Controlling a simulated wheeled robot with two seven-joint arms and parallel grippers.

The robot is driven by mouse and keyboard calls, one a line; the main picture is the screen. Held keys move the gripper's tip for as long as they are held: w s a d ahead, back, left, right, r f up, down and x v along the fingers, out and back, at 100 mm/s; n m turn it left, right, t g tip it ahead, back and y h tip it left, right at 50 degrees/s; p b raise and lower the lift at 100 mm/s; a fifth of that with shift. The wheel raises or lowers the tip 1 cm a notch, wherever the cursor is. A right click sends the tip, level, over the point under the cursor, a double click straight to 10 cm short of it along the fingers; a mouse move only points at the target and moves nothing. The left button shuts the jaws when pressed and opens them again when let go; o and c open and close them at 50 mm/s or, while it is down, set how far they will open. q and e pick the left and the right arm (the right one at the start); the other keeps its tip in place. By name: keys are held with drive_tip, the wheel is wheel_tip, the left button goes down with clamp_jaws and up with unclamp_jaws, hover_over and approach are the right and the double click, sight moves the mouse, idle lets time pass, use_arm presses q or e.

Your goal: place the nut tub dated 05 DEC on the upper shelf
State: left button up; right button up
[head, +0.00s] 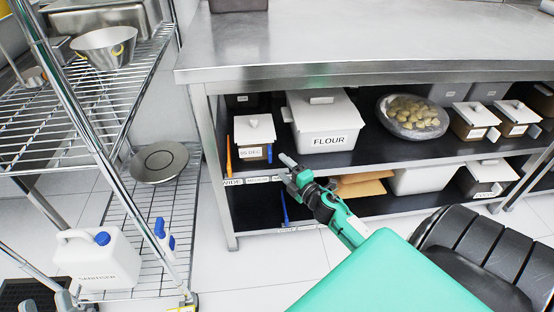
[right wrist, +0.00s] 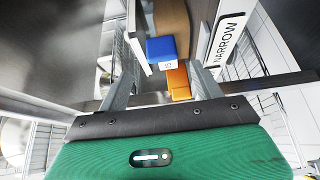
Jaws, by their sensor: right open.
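A tub with a white knobbed lid (head: 255,129) and a brown body stands upright at the left end of the upper shelf (head: 350,160) under the steel table. Its front label reads 05 DEC. My right gripper (head: 288,163) is at the shelf's front edge, just right of the tub. In the right wrist view its two grey fingers (right wrist: 163,80) are apart. A blue block (right wrist: 161,48) with a small white label and an orange piece (right wrist: 179,82) appear between or beyond them; contact cannot be told. My left gripper is not in view.
A white FLOUR bin (head: 322,120) stands right of the tub. A bowl (head: 412,115) and several lidded tubs (head: 475,118) are further right. The lower shelf holds brown packets (head: 360,187). A wire rack with a SANITISER jug (head: 98,258) is at left. A NARROW label (right wrist: 228,40) is close by.

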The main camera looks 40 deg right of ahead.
drive_tip(key=s, duration=0.5)
drive_tip(key=s+a+r+m+t+y, duration=0.1)
drive_tip(key=a+r+m+y, duration=0.15)
drive_tip(key=a, duration=0.45)
drive_tip(key=s+a+r+m+y, duration=0.1)
drive_tip(key=s+a+r+y, duration=0.15)
drive_tip(key=a, duration=0.45)
drive_tip(key=s+a+r+m+t+y, duration=0.1)
drive_tip(key=a+r, duration=0.2)
drive_tip(key=a, duration=0.4)
use_arm(q)
drive_tip(key=shift+w+d+f+g, duration=0.15)
drive_tip(key=shift+d+f+g, duration=0.05)
drive_tip(key=shift+f+g, duration=0.2)
drive_tip(key=shift+w+d+f+g, duration=0.15)
drive_tip(key=shift+f+g, duration=0.15)
drive_tip(key=shift+f, duration=0.2)
use_arm(e)
drive_tip(key=s+a+r+m+t+y, duration=0.1)
drive_tip(key=s+a+r+m+t, duration=0.1)
drive_tip(key=s+a+r+m, duration=0.2)
drive_tip(key=s+a+r+m+t, duration=0.1)
drive_tip(key=s+a+r+m, duration=0.4)
drive_tip(key=r, duration=0.5)
drive_tip(key=shift+a+r+m+t+y, duration=0.4)
drive_tip(key=shift+a+m, duration=0.55)
drive_tip(key=shift+a, duration=0.3)
drive_tip(key=shift+f, duration=0.1)
